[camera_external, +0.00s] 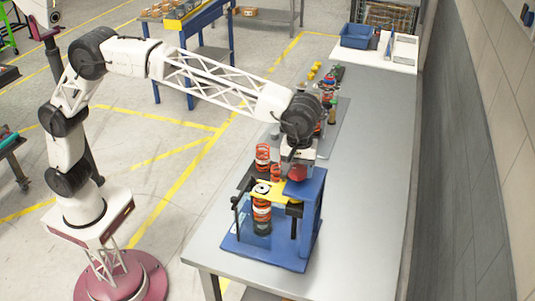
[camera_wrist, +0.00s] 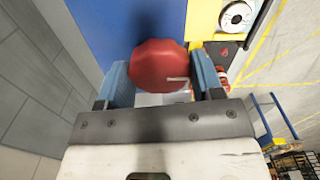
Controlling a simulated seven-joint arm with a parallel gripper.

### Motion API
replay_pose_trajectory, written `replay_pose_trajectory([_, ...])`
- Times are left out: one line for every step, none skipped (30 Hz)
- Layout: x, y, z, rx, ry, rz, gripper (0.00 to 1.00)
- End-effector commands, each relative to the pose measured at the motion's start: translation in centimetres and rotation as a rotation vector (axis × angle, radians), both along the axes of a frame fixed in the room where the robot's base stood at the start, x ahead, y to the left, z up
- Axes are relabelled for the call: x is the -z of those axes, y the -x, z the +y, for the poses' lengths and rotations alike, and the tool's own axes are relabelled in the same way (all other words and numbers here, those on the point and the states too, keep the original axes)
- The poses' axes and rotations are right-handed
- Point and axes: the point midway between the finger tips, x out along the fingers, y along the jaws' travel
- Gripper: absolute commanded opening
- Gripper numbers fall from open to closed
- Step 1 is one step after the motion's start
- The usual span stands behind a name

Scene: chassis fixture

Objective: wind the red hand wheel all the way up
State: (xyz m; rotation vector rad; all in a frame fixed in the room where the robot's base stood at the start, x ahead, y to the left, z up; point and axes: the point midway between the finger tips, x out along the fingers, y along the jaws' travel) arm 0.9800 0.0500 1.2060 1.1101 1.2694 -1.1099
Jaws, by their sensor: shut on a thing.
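In the external view the red wheel (camera_external: 298,172) shows just under my gripper (camera_external: 299,160), at the top of the blue chassis fixture (camera_external: 312,208). A yellow plate (camera_external: 268,188) reaches out left from the fixture's column, around an orange coil spring (camera_external: 262,210). The wheel's underside is hidden.
The fixture's blue base stands near the front end of the grey table (camera_external: 372,150). More orange springs (camera_external: 263,158) stand behind it. Several small coloured parts (camera_external: 322,85) and a blue bin (camera_external: 356,36) are farther back. The table's right side is clear, beside a grey wall (camera_external: 455,150).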

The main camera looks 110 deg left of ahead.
Motion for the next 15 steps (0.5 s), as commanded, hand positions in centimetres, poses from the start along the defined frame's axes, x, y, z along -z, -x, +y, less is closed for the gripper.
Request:
replay_pose_trajectory([0.13, 0.02, 0.17, -0.008, -0.001, 0.002, 0.34])
replay_pose_trajectory([0.13, 0.02, 0.17, -0.015, -0.001, 0.002, 0.34])
replay_pose_trajectory([0.13, 0.02, 0.17, -0.029, -0.001, 0.002, 0.34])
replay_pose_trajectory([0.13, 0.02, 0.17, -0.041, -0.001, 0.002, 0.34])
replay_pose_trajectory([0.13, 0.02, 0.17, -0.057, -0.001, 0.002, 0.34])
replay_pose_trajectory([0.13, 0.02, 0.17, -0.08, -0.001, 0.002, 0.34])
replay_pose_trajectory([0.13, 0.02, 0.17, -0.101, -0.001, 0.002, 0.34])
replay_pose_trajectory([0.13, 0.02, 0.17, -0.123, -0.001, 0.002, 0.34])
replay_pose_trajectory([0.13, 0.02, 0.17, -0.153, -0.001, 0.002, 0.34])
replay_pose_trajectory([0.13, 0.02, 0.17, -0.177, -0.001, 0.002, 0.34])
replay_pose_trajectory([0.12, 0.02, 0.17, -0.2, -0.001, 0.002, 0.34])
replay_pose_trajectory([0.12, 0.02, 0.17, -0.232, -0.001, 0.002, 0.34])
replay_pose_trajectory([0.12, 0.02, 0.17, -0.255, -0.001, 0.002, 0.34])
replay_pose_trajectory([0.12, 0.02, 0.17, -0.278, -0.001, 0.001, 0.34])
replay_pose_trajectory([0.12, 0.02, 0.17, -0.309, -0.001, 0.001, 0.34])
